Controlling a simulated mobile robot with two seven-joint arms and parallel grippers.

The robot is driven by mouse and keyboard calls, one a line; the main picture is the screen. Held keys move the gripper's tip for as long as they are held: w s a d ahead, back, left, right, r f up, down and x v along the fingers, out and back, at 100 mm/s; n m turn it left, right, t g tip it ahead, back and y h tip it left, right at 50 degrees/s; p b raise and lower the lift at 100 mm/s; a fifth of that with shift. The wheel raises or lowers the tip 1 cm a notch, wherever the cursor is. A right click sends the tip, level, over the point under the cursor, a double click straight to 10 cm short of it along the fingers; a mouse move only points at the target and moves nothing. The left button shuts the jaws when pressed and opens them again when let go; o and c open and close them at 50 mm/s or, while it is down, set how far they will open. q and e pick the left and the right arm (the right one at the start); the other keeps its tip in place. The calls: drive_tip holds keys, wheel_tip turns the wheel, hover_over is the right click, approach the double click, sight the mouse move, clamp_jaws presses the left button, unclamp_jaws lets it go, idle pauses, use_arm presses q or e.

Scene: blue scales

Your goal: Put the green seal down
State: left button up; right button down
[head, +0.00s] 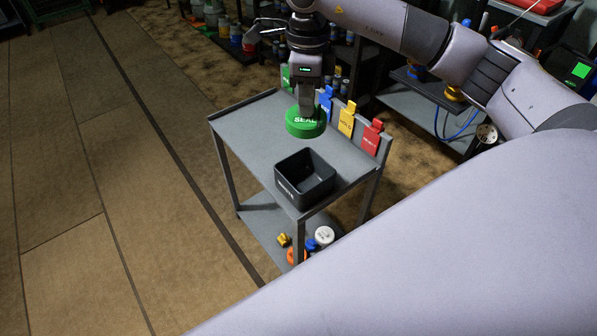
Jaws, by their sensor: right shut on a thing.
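The green seal (304,124) is a round green disc with white lettering, at the far part of the grey cart's top (256,136). My right gripper (306,110) points down and is shut on the seal from above. I cannot tell whether the seal's underside touches the cart top or hangs slightly over it. The gripper covers part of the seal's upper face. My left gripper does not show.
A black open box (304,178) stands at the cart's near end. Blue (326,104), yellow (347,119) and red (372,138) tags stand along the right edge, with a green one (286,77) behind. Small items lie on the lower shelf. The top's left part is clear.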

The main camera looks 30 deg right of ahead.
drive_tip(key=shift+d+f, duration=0.1)
drive_tip(key=shift+f, duration=0.25)
wheel_tip(320, 180, down, 19)
drive_tip(key=b, duration=0.3)
drive_tip(key=shift+f, duration=0.15)
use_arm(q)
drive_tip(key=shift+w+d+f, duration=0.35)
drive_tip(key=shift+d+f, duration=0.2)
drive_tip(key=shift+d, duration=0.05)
use_arm(e)
drive_tip(key=c, duration=1.7)
unclamp_jaws()
drive_tip(key=shift+f, duration=0.15)
drive_tip(key=o, duration=0.4)
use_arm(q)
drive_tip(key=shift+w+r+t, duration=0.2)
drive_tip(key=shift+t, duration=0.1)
